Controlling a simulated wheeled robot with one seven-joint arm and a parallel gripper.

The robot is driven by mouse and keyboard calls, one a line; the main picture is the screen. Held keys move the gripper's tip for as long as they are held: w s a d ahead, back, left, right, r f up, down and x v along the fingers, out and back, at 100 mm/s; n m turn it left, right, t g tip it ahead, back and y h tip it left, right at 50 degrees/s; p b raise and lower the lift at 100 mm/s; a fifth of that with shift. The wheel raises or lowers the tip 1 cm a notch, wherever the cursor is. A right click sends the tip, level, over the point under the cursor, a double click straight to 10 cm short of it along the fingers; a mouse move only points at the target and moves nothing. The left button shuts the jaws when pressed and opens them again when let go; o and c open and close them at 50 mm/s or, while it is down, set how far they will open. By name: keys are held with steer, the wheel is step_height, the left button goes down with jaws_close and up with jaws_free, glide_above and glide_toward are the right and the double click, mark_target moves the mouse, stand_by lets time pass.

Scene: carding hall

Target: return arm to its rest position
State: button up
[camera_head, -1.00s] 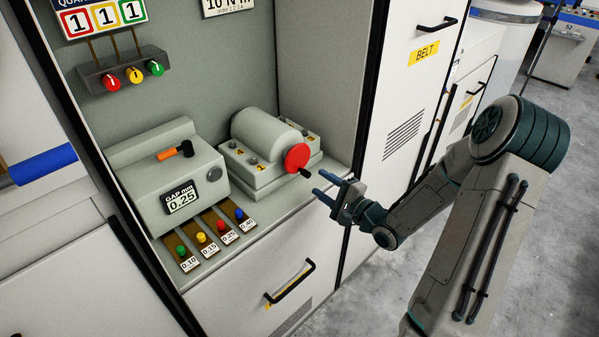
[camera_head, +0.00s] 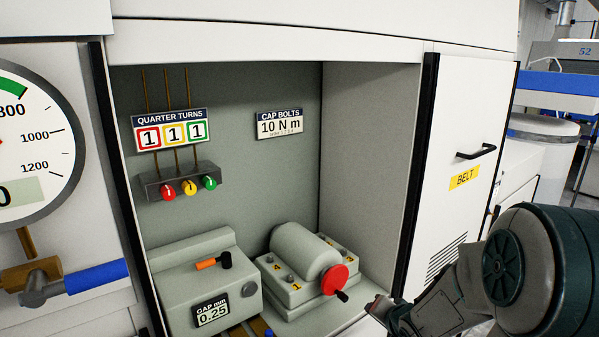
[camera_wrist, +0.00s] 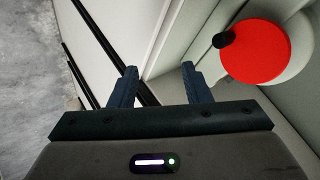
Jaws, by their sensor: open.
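My gripper (camera_wrist: 158,88) is open in the wrist view, with its two dark fingers apart and nothing between them. The red crank disc (camera_wrist: 258,50) with its black knob (camera_wrist: 223,40) lies to the right of the fingers, apart from them. In the head view, my arm comes in from the lower right and its end is low, just right of the red disc (camera_head: 335,280); the fingers are not clear there. The disc sits on the front of a grey cylinder housing (camera_head: 298,250) inside the cabinet recess.
A grey gap box (camera_head: 205,272) with an orange-handled tool (camera_head: 212,262) stands left of the housing. Red, yellow and green knobs (camera_head: 189,188) are on the back wall. The recess's right wall and the BELT door (camera_head: 465,130) are close to my arm.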

steer(key=s+a+r+n+g, duration=0.2)
steer(key=s+r, duration=0.3)
steer(key=s, duration=0.6)
steer(key=s+a+r+n+g+h, duration=0.1)
steer(key=s+r+n+g, duration=0.3)
steer(key=s, duration=0.8)
steer(key=shift+s+a+r+n+g+h, duration=0.3)
steer(key=shift+a+r+n+g, duration=0.15)
steer(key=shift+a+n, duration=0.2)
